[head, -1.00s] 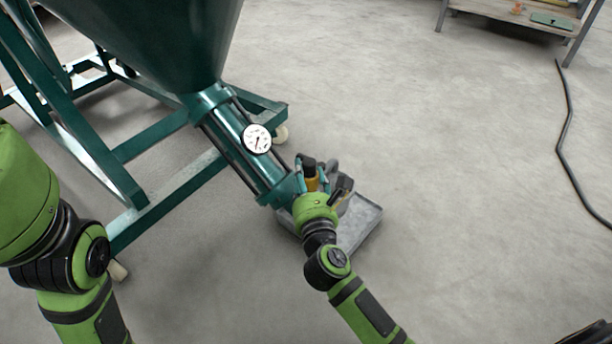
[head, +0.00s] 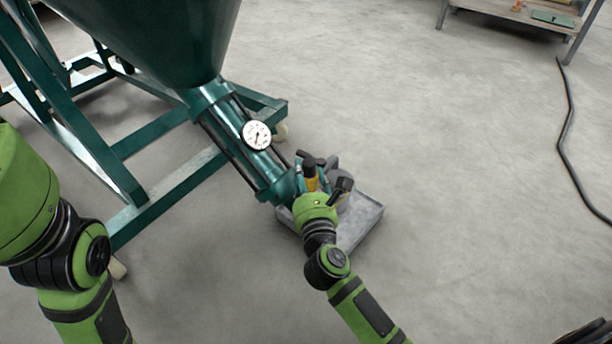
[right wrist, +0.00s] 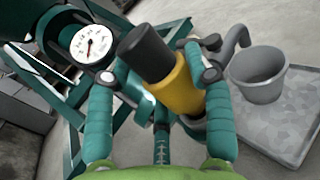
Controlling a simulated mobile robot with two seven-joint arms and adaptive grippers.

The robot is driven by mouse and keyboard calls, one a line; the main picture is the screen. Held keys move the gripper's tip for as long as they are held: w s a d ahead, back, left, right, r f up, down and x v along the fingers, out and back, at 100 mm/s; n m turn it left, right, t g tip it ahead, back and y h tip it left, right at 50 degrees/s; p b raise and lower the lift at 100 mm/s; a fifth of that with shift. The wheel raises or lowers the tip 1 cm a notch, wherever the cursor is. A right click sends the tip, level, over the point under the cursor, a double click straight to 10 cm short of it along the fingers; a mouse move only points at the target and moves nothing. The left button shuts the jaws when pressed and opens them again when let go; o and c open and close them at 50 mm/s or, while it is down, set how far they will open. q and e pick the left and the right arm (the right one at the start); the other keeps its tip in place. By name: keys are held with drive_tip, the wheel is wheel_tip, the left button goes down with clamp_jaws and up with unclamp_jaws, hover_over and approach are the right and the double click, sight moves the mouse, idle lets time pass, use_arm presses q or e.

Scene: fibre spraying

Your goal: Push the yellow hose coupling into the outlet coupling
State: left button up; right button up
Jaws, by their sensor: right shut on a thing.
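The yellow hose coupling (right wrist: 178,88) has a black end (right wrist: 146,52) and sits tilted between the two teal fingers of my right gripper (right wrist: 160,76). The fingers are shut on it. In the head view the coupling (head: 312,184) shows as a small yellow patch with a dark top, at the lower end of the teal pump tube (head: 236,138). My right gripper (head: 314,178) is there too and covers most of that end. The outlet coupling is largely hidden, so I cannot tell whether the two couplings touch. My left arm shows at the left; its gripper is out of the picture.
A round pressure gauge (head: 256,135) stands on the pump tube. A grey tray (head: 362,222) lies on the floor beside the outlet, with a grey bucket (right wrist: 258,76) in it. The green frame (head: 165,190) stands left. A dark cable (head: 566,130) lies far right; the floor between is open.

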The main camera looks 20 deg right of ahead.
drive_tip(key=shift+f+b, duration=0.75)
drive_tip(key=shift+f, duration=0.3)
drive_tip(key=o, duration=1.4)
drive_tip(key=shift+c, duration=0.2)
drive_tip(key=s+a, duration=0.1)
drive_tip(key=s, duration=1.1)
drive_tip(key=shift+a, duration=0.3)
